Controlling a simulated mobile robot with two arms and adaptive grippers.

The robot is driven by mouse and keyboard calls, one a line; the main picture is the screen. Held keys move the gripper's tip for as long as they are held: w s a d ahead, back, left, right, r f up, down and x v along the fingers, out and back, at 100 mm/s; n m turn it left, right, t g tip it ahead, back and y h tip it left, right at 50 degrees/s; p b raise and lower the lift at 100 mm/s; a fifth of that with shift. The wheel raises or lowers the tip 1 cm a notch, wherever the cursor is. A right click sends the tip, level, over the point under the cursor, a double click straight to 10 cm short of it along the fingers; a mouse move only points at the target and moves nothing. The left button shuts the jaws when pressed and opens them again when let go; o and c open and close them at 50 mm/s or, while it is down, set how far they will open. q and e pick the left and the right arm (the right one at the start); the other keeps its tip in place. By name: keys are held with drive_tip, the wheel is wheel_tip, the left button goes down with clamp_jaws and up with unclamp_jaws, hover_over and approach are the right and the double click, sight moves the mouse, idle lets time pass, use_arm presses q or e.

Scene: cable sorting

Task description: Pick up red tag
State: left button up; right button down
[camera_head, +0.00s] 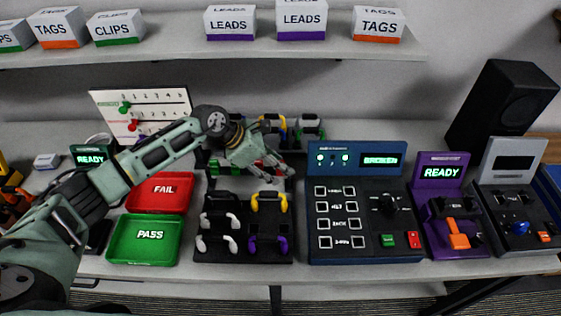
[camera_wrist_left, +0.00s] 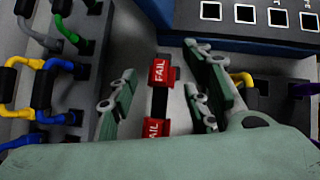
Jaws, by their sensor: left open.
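In the left wrist view, two red tags (camera_wrist_left: 162,73) marked FAIL lie on a light surface, with a black piece between them. The nearer red tag (camera_wrist_left: 154,130) is closest to my wrist and partly cut off by the gripper body. My left gripper (camera_wrist_left: 160,98) is open, its green-grey fingers standing on either side of the tags without closing on them. My right gripper is not in view.
Black holders with white, yellow and purple cables (camera_head: 243,228) stand in front of the gripper, more cables behind. A blue tester (camera_head: 362,247) reading BROKEN stands right. Red FAIL (camera_head: 160,195) and green PASS (camera_head: 146,240) trays lie left. A shelf (camera_head: 180,50) with boxes hangs above.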

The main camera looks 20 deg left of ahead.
use_arm(q)
drive_tip(key=shift+d+f, duration=0.1)
drive_tip(key=shift+f, duration=0.05)
drive_tip(key=shift+c, duration=0.9)
drive_tip(key=c, duration=0.7)
drive_tip(key=shift+o, duration=0.2)
